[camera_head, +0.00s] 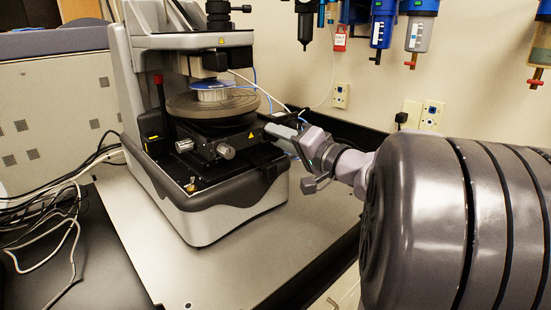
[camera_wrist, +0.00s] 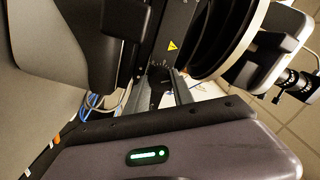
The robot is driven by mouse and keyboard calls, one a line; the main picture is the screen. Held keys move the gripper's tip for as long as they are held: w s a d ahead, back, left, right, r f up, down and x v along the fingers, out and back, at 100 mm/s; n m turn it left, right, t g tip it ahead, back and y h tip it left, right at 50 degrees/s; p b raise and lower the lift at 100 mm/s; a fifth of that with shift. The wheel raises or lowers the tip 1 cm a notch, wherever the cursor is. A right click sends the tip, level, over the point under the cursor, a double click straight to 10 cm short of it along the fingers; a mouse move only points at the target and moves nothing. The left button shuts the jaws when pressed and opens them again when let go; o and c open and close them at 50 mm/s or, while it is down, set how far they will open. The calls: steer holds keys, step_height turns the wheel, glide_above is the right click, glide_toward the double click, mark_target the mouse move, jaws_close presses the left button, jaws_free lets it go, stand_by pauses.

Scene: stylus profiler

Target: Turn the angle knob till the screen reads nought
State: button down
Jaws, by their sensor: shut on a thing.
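The stylus profiler (camera_head: 215,215) stands in the middle of the head view, with a round stage above a black base. My gripper (camera_head: 276,130) reaches in from the right to the right side of that stage. In the wrist view my gripper (camera_wrist: 160,90) has its two grey fingers on either side of a small dark knob (camera_wrist: 158,76), shut on it. Graduation marks show beside the knob. In the head view the fingers and arm hide this knob. No screen reading can be made out in either view.
Two more knobs, a left one (camera_head: 184,146) and a right one (camera_head: 226,152), stick out from the stage front. The round stage (camera_head: 213,103) overhangs close to my gripper. Loose cables (camera_head: 60,190) lie at left. The metal plate (camera_head: 215,265) in front is clear.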

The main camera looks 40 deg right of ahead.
steer(key=n, duration=0.6)
steer(key=c, duration=1.1)
jaws_free()
steer(key=s, duration=0.8)
steer(key=shift+d, duration=0.3)
